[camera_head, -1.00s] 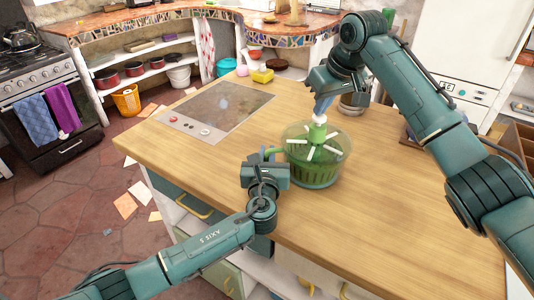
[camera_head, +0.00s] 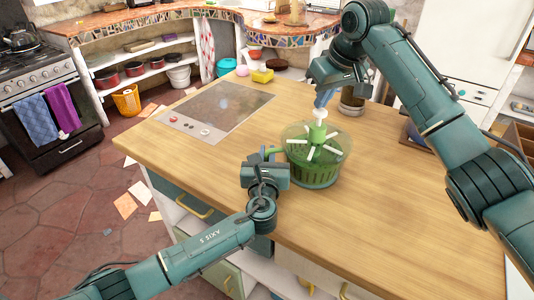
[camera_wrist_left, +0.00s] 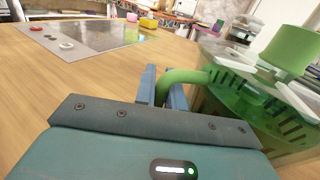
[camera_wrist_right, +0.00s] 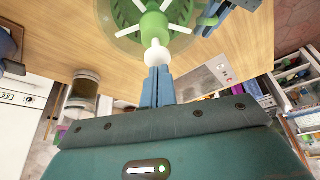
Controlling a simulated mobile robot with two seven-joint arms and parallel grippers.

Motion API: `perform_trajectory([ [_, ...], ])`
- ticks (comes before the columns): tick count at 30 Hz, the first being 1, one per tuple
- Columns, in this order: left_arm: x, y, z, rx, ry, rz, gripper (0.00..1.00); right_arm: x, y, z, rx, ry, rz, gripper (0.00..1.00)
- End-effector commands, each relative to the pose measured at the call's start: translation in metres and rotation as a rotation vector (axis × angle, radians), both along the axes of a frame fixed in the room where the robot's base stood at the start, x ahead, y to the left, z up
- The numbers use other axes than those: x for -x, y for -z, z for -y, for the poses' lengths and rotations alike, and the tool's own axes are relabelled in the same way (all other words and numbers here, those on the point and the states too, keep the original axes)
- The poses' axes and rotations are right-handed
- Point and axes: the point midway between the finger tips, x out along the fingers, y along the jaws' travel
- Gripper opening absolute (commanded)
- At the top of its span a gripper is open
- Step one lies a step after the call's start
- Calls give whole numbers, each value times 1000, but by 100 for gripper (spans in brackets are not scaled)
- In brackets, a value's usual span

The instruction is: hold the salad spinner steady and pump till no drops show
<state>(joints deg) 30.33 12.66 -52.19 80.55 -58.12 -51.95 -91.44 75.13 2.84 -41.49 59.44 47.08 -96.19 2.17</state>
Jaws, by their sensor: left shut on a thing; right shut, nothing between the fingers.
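The green salad spinner (camera_head: 314,174) stands upright on the wooden counter, with a clear lid, white spokes and a green centre post (camera_head: 318,132). A white pump knob (camera_head: 318,114) tops the post; it also shows in the right wrist view (camera_wrist_right: 155,55). My left gripper (camera_head: 268,154) is shut on the green side handle (camera_wrist_left: 185,76), left of the bowl. My right gripper (camera_head: 322,104) is shut and empty, fingertips pointing down at the knob, touching it or just above; I cannot tell which. Drops are too small to make out.
A dark cooktop (camera_head: 222,106) lies left of the spinner. A yellow sponge (camera_head: 262,76) and a lidded jar (camera_head: 353,101) stand toward the back of the counter. The counter right and front of the spinner is clear.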

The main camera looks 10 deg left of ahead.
Motion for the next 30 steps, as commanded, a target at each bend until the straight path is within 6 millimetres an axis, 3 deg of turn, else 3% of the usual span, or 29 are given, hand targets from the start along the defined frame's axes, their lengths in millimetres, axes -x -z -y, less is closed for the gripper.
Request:
perform_trajectory([
  [15,0,0,0,0,0,0,0,0,27,0,0,0,-1,0],
  [30,0,0,0,0,0,0,0,0,7,0,1,0,-1,0],
])
